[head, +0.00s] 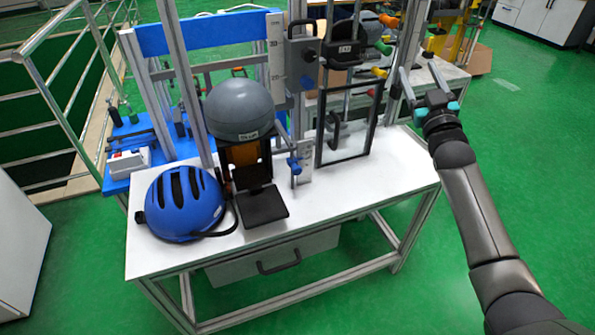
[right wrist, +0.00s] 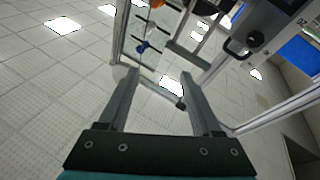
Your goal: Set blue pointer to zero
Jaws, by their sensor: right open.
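A small blue part (head: 295,165), which may be the pointer, sits low on the tower, beside a small metal plate. I cannot tell its reading. A small blue part (right wrist: 142,47) also shows beyond the fingers in the right wrist view; I cannot tell whether it is the same one. The white numbered scale strip (head: 276,50) stands upright on the tower. My right gripper (head: 420,74) is open and empty, to the right of the tower and apart from it. Its two fingers also show in the right wrist view (right wrist: 161,75). My left gripper is out of view.
A blue helmet (head: 184,203) and a grey dome (head: 240,108) on a dark stand are on the white table (head: 345,195). A black-framed clear guard (head: 350,130) stands near the right side. Orange, green and yellow handles (head: 389,21) project beside it. Green floor lies open to the right.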

